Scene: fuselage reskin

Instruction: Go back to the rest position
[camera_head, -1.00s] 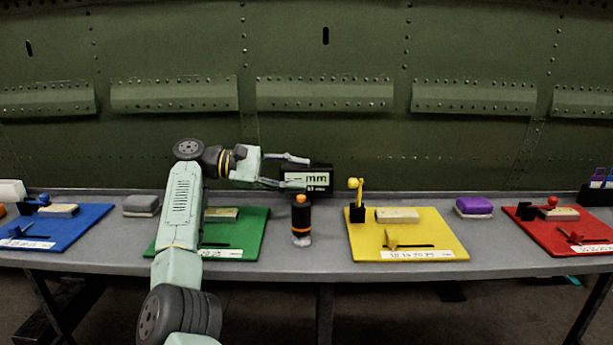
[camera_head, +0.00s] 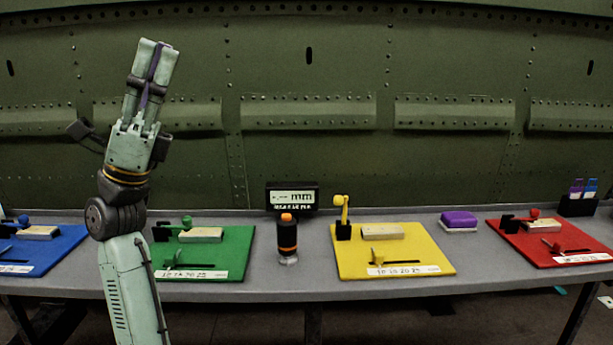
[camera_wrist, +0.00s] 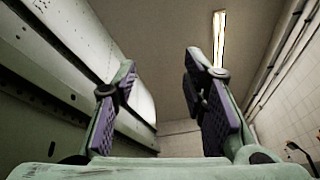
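My gripper (camera_head: 154,65) is raised at the left of the head view, fingers pointing up, in front of the green fuselage wall (camera_head: 310,155) and well above the bench. In the wrist view, its two fingers with purple pads stand apart, and my gripper (camera_wrist: 160,75) is open. The gap between the fingers is empty, with a ceiling and a lit lamp (camera_wrist: 219,38) beyond. My arm rises in front of the bench between the blue and green boards and hides part of the bench.
The grey bench (camera_head: 300,275) holds a blue board (camera_head: 60,255), a green board (camera_head: 235,262), a yellow board (camera_head: 432,245) and a red board (camera_head: 540,255). An orange-topped black cylinder (camera_head: 287,238), a "mm" display (camera_head: 292,211) and a purple block (camera_head: 458,220) stand among them.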

